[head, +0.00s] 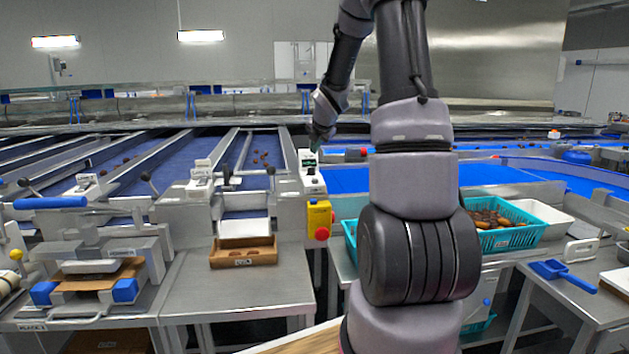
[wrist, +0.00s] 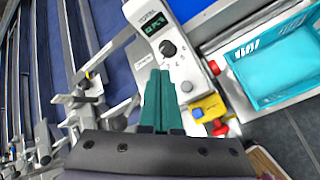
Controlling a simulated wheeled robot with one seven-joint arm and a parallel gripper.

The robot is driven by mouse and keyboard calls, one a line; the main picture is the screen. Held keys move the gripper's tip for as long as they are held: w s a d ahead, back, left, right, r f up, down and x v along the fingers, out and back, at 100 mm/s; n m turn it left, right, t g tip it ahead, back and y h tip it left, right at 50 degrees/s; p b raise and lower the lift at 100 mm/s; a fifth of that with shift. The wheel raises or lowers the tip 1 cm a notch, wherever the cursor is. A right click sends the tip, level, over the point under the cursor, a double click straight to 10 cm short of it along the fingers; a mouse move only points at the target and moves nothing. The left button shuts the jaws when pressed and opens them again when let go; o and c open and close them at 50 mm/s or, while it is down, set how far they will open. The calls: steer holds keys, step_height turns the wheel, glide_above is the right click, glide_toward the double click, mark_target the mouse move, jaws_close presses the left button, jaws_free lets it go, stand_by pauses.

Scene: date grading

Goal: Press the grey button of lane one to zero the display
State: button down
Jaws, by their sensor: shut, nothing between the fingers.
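The white control box (wrist: 178,68) of the lane fills the middle of the wrist view. It has a dark display (wrist: 153,22) with green digits too small to read surely, a black knob (wrist: 168,48) and a round grey button (wrist: 187,86). The same box (head: 313,184) stands at the end of the lane in the head view. My gripper (wrist: 160,72) is shut and empty, its green fingers over the box's left part. The grey button shows uncovered just right of the fingers. The gripper (head: 316,146) is above the box in the head view.
A yellow box with a red button (head: 319,218) is mounted below the control box. A teal crate (head: 508,240) of dates stands right, partly behind my arm. A cardboard box (head: 243,254) sits on the steel table left. Levers and lane rails crowd the left side.

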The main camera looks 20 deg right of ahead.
steer(key=shift+f, duration=3.55)
steer(key=shift+f, duration=0.15)
steer(key=shift+f, duration=0.25)
steer(key=shift+f, duration=0.45)
steer(key=shift+r, duration=0.85)
steer(key=shift+r, duration=2.55)
